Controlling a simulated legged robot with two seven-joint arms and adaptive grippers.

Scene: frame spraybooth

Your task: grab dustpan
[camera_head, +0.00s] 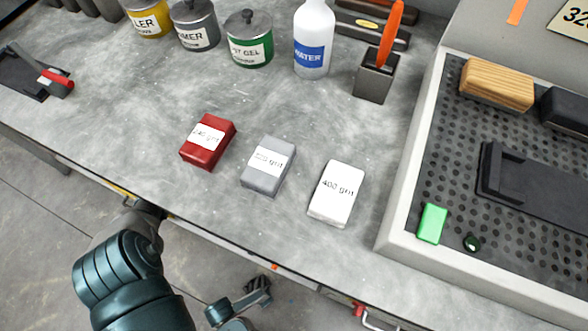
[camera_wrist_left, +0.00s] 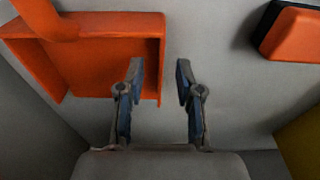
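The orange dustpan (camera_wrist_left: 105,50) fills the upper left of the left wrist view, lying against a grey surface. Its handle reaches off the upper left corner. My left gripper (camera_wrist_left: 157,70) is open and empty. The dustpan is not recognisable in that view. What looks like my right gripper (camera_head: 258,288) is small and dark below the table edge.
An orange and black object (camera_wrist_left: 292,32) lies right of the fingers, and a yellow surface (camera_wrist_left: 302,140) is lower right. The grey tabletop (camera_head: 110,130) holds a red block (camera_head: 209,153), a grey block (camera_head: 268,178), a white block (camera_head: 336,205), and cans. A perforated tray (camera_head: 408,205) stands right.

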